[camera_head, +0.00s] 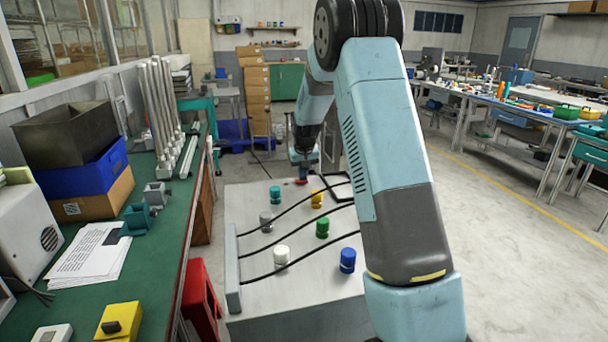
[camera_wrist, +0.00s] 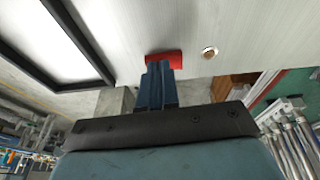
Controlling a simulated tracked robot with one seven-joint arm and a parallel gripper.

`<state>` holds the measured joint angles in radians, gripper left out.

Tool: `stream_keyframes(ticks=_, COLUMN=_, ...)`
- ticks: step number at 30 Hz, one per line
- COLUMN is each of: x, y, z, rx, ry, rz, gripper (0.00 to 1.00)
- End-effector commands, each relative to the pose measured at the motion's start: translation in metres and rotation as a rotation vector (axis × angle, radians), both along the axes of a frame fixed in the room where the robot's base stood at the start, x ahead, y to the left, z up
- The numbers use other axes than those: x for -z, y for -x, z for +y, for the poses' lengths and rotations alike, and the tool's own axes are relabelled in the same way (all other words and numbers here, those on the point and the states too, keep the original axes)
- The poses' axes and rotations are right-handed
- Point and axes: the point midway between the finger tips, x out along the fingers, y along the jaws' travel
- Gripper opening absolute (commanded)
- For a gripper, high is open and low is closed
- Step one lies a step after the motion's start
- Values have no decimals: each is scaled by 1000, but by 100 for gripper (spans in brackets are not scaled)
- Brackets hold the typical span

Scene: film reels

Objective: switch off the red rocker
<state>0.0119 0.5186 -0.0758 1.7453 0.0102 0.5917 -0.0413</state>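The red rocker (camera_wrist: 163,58) sits on a pale panel (camera_wrist: 240,30) in the wrist view, just beyond my fingertips, which cover its near edge. In the head view a small bit of red (camera_head: 302,181) shows right under my gripper (camera_head: 303,165), at the far end of the pale work surface (camera_head: 243,200). My gripper (camera_wrist: 156,70) also shows in the wrist view, with its dark blue fingers close together and nothing seen between them. I cannot tell whether the fingertips touch the rocker. Which side of the rocker is pressed in is not clear.
A round brass-coloured fitting (camera_wrist: 210,52) is beside the rocker. A black frame (camera_wrist: 80,45) lies to its left. On the work surface stand several coloured knobs, such as a blue one (camera_head: 348,260), with black cables between them. A green-topped bench (camera_head: 165,230) runs along the left.

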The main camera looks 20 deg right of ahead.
Motion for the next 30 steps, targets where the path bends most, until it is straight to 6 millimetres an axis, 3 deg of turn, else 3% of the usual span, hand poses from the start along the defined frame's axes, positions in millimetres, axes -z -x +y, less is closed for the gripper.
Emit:
stream_keyframes(ticks=8, x=-15, y=-1, z=0, rx=0, ry=0, rz=-2, gripper=0)
stream_keyframes(ticks=21, x=-96, y=16, z=11, rx=0, ry=0, rz=-3, gripper=0)
stream_keyframes(ticks=30, x=-129, y=26, z=17, rx=0, ry=0, rz=-1, gripper=0)
